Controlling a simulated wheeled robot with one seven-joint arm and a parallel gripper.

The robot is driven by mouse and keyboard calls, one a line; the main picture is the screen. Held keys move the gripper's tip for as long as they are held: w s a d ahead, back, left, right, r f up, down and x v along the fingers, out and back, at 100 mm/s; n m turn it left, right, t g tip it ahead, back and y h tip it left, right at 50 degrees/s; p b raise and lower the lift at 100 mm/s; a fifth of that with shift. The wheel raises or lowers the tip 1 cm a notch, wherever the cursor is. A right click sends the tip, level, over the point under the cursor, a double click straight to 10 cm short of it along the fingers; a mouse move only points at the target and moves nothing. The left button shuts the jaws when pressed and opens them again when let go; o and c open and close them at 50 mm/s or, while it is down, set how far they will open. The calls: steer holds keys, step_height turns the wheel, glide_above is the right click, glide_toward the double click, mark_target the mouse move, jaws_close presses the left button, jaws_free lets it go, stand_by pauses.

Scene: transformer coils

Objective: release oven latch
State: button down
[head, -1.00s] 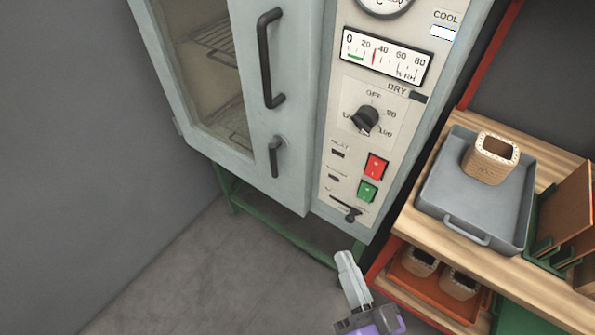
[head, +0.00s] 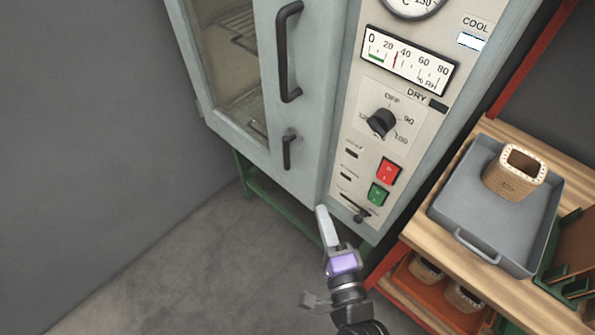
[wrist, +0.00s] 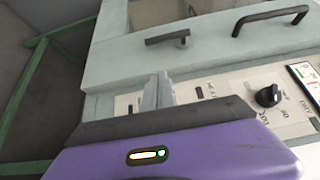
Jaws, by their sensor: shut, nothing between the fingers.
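The oven (head: 307,165) has a pale blue-grey door with a window. Its latch is a short dark lever (head: 288,152) low on the door, below the long dark door handle (head: 289,52). The latch also shows in the wrist view (wrist: 167,38), lying roughly level in that picture. My gripper (head: 322,210) is shut and empty, in front of the oven's lower edge, below and to the right of the latch. In the wrist view my fingertips (wrist: 164,78) point toward the door's lower part, apart from the latch.
Right of the door is a control panel with a knob (head: 382,122), a red switch (head: 388,171), a green switch (head: 377,194) and a small lever (head: 356,213). A bench at right bears a grey tray (head: 446,203) with a coil (head: 514,172). Floor at left is clear.

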steer(key=a+p+x, duration=0.1)
steer(key=p+x, duration=0.2)
steer(key=x, duration=0.3)
steer(key=s+a+p+x, duration=0.1)
steer(key=p+x, duration=0.2)
steer(key=x, duration=0.3)
steer(key=shift+w+a, duration=0.4)
steer(key=shift+a, duration=0.1)
steer(key=shift+a+f+b, duration=0.1)
steer(key=shift+f+b, duration=0.25)
steer(key=shift+b, duration=0.45)
